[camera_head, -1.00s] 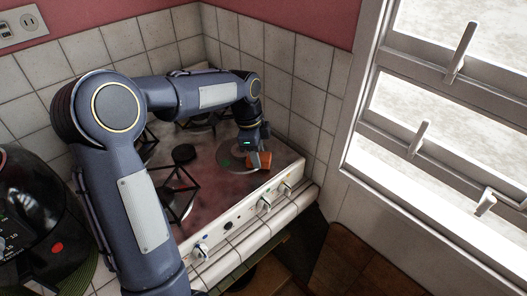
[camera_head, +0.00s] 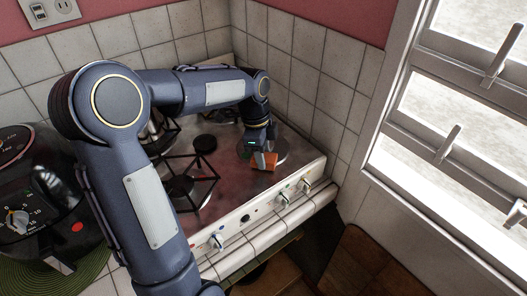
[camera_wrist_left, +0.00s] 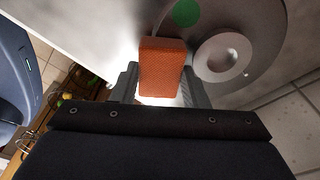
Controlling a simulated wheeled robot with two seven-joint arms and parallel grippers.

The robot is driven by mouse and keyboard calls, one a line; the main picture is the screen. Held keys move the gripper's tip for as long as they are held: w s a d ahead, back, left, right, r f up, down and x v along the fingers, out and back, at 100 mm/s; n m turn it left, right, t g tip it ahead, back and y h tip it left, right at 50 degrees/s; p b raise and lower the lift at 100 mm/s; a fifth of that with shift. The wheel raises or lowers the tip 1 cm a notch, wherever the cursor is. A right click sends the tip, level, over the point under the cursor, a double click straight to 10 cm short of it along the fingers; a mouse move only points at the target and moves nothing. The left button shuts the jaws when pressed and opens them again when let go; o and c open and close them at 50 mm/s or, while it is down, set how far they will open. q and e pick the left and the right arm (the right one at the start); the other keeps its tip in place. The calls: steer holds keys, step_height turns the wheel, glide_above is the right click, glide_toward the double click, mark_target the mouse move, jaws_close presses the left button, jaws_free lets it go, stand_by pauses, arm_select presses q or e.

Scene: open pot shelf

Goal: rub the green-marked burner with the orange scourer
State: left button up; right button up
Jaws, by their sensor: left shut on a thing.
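The orange scourer (camera_head: 264,162) is held in my left gripper (camera_head: 262,152), over the left front part of the burner (camera_head: 281,152) at the stove's right end. In the left wrist view, the fingers (camera_wrist_left: 161,88) are shut on either side of the scourer (camera_wrist_left: 161,66). The burner's grey disc and round centre (camera_wrist_left: 222,57) lie right of and beyond it. The green mark (camera_wrist_left: 186,12) lies just beyond the scourer there; in the head view I cannot make it out. I cannot tell whether the scourer touches the disc. My right gripper is not in view.
The stove top (camera_head: 225,190) has other burners with black grates (camera_head: 190,178) to the left. Knobs (camera_head: 283,200) line its front. A tiled wall (camera_head: 300,90) stands close behind, a window at right. A black appliance (camera_head: 30,195) sits at the left.

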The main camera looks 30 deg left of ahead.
arm_select(q)
steer(key=shift+d+r+p, duration=0.15)
steer(key=shift+r+p, duration=2.1)
steer(key=shift+r, duration=0.65)
step_height(320, 180, up, 3)
steer(key=shift+p, duration=1.2)
